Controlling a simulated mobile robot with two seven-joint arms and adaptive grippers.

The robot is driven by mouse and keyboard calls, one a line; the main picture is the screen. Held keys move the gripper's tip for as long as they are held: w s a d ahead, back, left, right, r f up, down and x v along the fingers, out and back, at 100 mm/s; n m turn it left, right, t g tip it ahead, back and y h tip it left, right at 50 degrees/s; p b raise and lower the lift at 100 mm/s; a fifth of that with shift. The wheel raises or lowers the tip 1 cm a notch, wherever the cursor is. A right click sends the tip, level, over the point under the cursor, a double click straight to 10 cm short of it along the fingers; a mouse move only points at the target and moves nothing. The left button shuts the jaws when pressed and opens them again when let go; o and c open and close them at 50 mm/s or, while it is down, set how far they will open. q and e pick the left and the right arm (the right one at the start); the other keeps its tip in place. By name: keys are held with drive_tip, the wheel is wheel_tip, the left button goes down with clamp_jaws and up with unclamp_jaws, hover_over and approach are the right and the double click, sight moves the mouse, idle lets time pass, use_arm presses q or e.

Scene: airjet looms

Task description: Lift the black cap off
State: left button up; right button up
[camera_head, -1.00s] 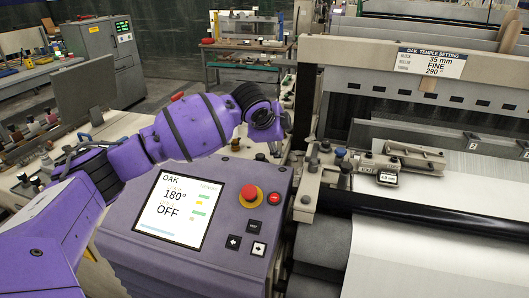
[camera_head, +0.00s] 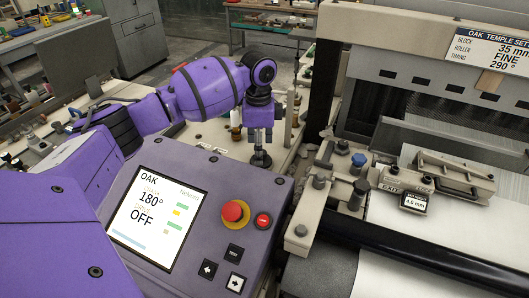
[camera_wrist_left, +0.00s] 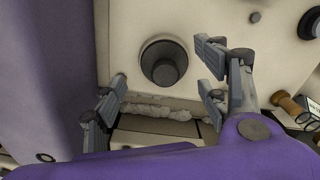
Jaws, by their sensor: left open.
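A round black cap (camera_wrist_left: 163,62) with a dark collar around it stands on a cream surface in the left wrist view. My left gripper (camera_wrist_left: 164,82) is open, with its grey fingers on either side of the cap in the picture. I see no finger touching it. In the head view, my left gripper (camera_head: 261,138) points down behind the control panel. A dark knob with a wider base (camera_head: 261,159), which seems to be the same cap, is just below it. The exact height gap is hard to tell. My right gripper is out of view.
The purple control panel (camera_head: 192,172), with a red button (camera_head: 235,212), stands in front of the gripper. Right of it are a blue-capped post (camera_head: 358,161) and the loom bed. Another dark knob (camera_wrist_left: 309,23) and a wooden spool (camera_wrist_left: 286,103) lie to the right in the wrist view.

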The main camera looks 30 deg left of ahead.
sight(267, 159)
use_arm(q)
wheel_tip(267, 159, down, 4)
drive_tip(key=shift+w+d+r, duration=0.1)
drive_tip(key=shift+w+r, duration=0.05)
drive_tip(key=c, duration=1.2)
drive_tip(key=shift+o, duration=0.2)
drive_tip(key=shift+r, duration=0.2)
